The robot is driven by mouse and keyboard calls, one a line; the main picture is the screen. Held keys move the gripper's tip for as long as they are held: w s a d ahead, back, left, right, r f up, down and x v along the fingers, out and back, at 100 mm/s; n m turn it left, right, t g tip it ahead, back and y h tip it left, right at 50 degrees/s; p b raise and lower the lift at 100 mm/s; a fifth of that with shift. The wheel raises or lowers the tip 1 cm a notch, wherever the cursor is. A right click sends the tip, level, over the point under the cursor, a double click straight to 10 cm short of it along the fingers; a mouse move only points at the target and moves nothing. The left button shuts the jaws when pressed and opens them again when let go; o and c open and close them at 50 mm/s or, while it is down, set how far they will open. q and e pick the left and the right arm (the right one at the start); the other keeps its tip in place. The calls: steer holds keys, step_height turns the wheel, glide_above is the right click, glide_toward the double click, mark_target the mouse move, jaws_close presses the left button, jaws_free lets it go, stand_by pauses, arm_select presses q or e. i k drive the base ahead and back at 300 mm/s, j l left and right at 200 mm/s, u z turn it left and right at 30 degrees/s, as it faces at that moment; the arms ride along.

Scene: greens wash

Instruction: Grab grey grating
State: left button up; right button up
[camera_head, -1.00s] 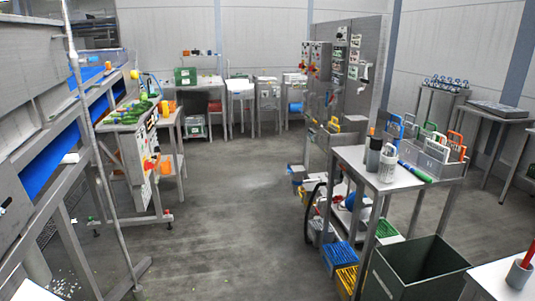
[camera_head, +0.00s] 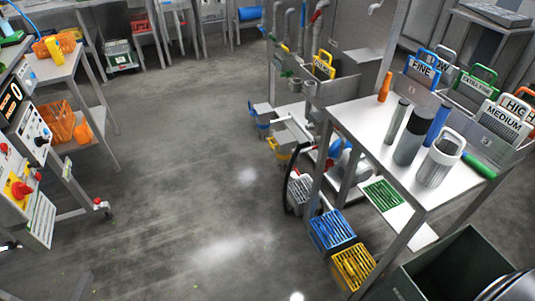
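Slatted gratings lie low by the steel table on the right: a blue one (camera_head: 332,229), a yellow one (camera_head: 353,267) and a green one (camera_head: 383,194) on the lower shelf. A grey item (camera_head: 300,192) stands just behind the blue one, partly hidden by a black hose; I cannot tell whether it is a grating. Handled plates stand in a grey rack on the table: a blue-handled one marked FINE (camera_head: 423,68), a grey-white-handled one (camera_head: 442,62), a green-handled one (camera_head: 477,82) and a white-handled one marked MEDIUM (camera_head: 501,122).
The steel table (camera_head: 367,122) carries grey cylinders (camera_head: 410,136), a white handled container (camera_head: 440,160) and an orange bottle (camera_head: 385,87). A dark green open bin (camera_head: 455,268) stands at front right. A control panel stand (camera_head: 22,165) is at left. The middle floor is clear.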

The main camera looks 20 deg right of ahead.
mark_target(301, 182)
steer(key=i+j, duration=0.1)
steer(key=i, duration=0.55)
steer(key=i+z, duration=0.1)
steer(key=i, duration=0.55)
steer(key=i+j+z, duration=0.1)
steer(key=i, duration=0.5)
steer(key=j, duration=0.1)
